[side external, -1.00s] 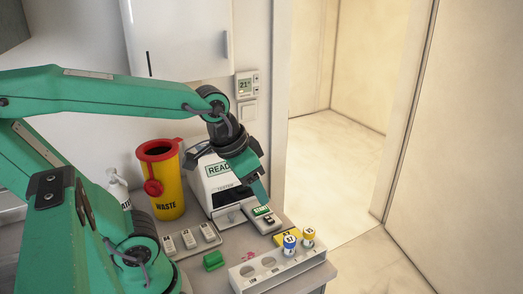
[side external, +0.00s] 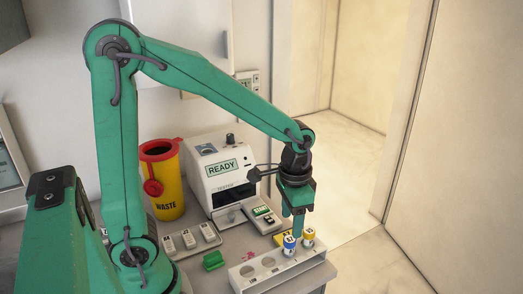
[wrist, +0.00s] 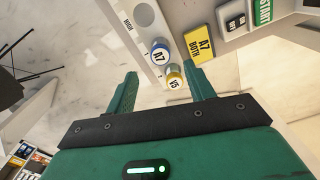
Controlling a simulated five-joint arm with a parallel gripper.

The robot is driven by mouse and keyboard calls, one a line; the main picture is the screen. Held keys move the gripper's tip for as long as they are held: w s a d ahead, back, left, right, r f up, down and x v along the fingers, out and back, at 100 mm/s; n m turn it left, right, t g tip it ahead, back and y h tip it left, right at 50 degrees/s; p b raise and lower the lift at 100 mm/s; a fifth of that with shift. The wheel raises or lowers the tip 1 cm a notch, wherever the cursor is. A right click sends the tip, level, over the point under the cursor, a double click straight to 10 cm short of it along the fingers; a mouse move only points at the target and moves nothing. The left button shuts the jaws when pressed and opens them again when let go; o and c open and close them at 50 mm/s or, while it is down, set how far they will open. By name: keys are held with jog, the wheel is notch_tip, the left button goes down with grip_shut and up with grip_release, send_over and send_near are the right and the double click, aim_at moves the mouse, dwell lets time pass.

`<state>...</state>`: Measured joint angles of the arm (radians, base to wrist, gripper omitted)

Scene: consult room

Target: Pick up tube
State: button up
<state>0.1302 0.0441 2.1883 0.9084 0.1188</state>
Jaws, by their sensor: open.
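Two capped tubes stand upright in the white rack at the bench's front right corner. One tube has a blue cap marked A7 (side external: 289,243); it also shows in the wrist view (wrist: 160,53). The other has a yellow cap marked V5 (side external: 308,234) and sits beside it, also in the wrist view (wrist: 174,77). My gripper (side external: 297,228) hangs above the rack, close over the tubes, pointing down. In the wrist view its fingers (wrist: 160,76) are spread and empty, with the yellow cap near the right finger.
The white rack (side external: 252,284) has empty round holes at left. A yellow card reading A7 BOTH (wrist: 201,42) lies beside it. Behind stand the tester (side external: 222,183) with its START pad (side external: 262,211) and the yellow waste bin (side external: 166,190). A green block (side external: 213,260) lies left of the rack.

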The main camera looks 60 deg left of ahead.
aim_at(290, 239)
jog(key=shift+f, duration=1.3)
jog(key=shift+f, duration=0.1)
jog(key=shift+s+f, duration=0.1)
jog(key=shift+f, duration=2.4)
jog(key=c, duration=1)
jog(key=shift+r, duration=0.1)
